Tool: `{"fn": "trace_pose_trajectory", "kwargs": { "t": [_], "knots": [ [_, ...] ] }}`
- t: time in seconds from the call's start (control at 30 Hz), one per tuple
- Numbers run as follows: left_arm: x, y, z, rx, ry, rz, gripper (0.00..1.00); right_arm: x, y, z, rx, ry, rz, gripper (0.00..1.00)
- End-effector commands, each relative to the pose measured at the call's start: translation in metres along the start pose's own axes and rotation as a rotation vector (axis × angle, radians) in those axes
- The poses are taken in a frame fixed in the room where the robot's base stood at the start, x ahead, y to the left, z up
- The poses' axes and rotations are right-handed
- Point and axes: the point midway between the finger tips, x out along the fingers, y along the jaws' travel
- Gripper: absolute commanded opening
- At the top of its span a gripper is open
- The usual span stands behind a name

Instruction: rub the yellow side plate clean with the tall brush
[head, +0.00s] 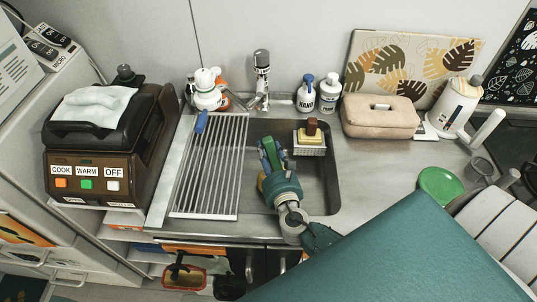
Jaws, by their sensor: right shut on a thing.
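My right gripper (272,158) reaches down into the sink from the front. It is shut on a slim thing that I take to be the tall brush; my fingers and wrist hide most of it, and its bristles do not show. My left gripper is not in view.
A drying rack (208,165) covers the sink's left part. A caddy (309,149) with a yellow sponge stands at the sink's back right. The tap (261,75) and soap bottles (306,92) are behind. A green plate (440,185) lies on the right counter.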

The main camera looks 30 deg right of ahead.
Motion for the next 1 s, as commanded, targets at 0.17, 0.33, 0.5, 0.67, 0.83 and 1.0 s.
{"fn": "trace_pose_trajectory", "kwargs": {
  "t": [0.17, 0.33, 0.5, 0.67, 0.83, 1.0],
  "knots": [
    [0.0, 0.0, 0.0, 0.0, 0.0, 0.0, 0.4, 0.004, -0.001, 0.0, 0.0, 0.0, 0.0, 0.0],
    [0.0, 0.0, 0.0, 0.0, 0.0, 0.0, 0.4, 0.004, -0.001, 0.0, 0.0, 0.0, 0.0, 0.0],
    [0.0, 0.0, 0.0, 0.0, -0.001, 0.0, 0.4, 0.001, 0.0, 0.0, 0.001, 0.0, 0.0, 0.0],
    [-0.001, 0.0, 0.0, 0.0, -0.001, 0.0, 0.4, -0.005, 0.002, -0.001, 0.001, 0.001, 0.001, 0.0],
    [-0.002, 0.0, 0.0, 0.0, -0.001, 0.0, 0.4, -0.013, 0.005, -0.002, 0.001, 0.001, 0.002, 0.0],
    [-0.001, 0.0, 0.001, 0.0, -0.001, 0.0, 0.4, -0.015, 0.006, -0.004, 0.001, 0.003, 0.003, 0.0]
  ]
}}
